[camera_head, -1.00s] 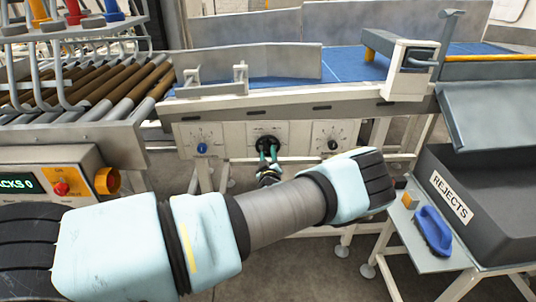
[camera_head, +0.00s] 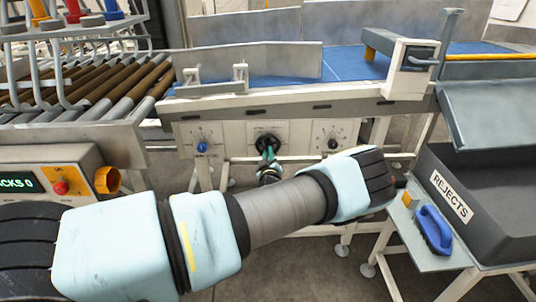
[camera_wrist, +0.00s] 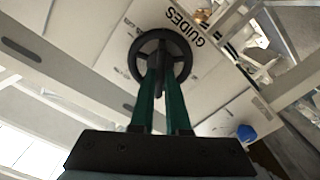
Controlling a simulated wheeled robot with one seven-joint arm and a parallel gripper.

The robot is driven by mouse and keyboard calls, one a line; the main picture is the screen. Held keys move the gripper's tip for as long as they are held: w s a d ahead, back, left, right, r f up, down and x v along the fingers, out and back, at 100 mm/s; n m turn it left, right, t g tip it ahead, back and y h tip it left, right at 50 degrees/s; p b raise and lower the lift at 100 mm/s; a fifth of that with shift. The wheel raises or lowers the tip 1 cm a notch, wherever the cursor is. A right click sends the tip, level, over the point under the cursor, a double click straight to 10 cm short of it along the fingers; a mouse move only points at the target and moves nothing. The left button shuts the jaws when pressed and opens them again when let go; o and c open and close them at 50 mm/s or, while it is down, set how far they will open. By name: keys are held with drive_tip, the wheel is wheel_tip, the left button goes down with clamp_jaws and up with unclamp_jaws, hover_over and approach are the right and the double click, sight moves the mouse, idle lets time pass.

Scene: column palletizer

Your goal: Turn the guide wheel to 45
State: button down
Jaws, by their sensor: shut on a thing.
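The guide wheel (camera_wrist: 142,47) is a black spoked handwheel on a white panel marked GUIDES in the wrist view. In the head view the wheel (camera_head: 268,141) sits on the middle panel of the conveyor's front, partly hidden by my gripper. My gripper (camera_wrist: 161,82) has two green fingers shut on the wheel, around its dark middle bar. It also shows small in the head view (camera_head: 269,158). The wrist picture is tilted, with the GUIDES label running diagonally. I cannot read the wheel's setting.
A panel with a blue knob (camera_head: 202,147) is left of the wheel, and one with a black knob (camera_head: 332,144) is right. The reject bin (camera_head: 449,197) and a blue brush (camera_head: 434,229) are at the right. A control box (camera_head: 52,185) is at the lower left.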

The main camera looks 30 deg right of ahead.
drive_tip(key=shift+f+m+b, duration=0.1)
drive_tip(key=shift+m+b, duration=0.2)
drive_tip(key=shift+b, duration=0.15)
drive_tip(key=shift+s+d+m+b, duration=0.1)
drive_tip(key=shift+d+m+b, duration=0.05)
drive_tip(key=shift+m+b, duration=5)
drive_tip(key=c, duration=0.9)
unclamp_jaws()
drive_tip(key=b+v, duration=0.3)
drive_tip(key=v, duration=0.7)
drive_tip(key=shift+s, duration=0.35)
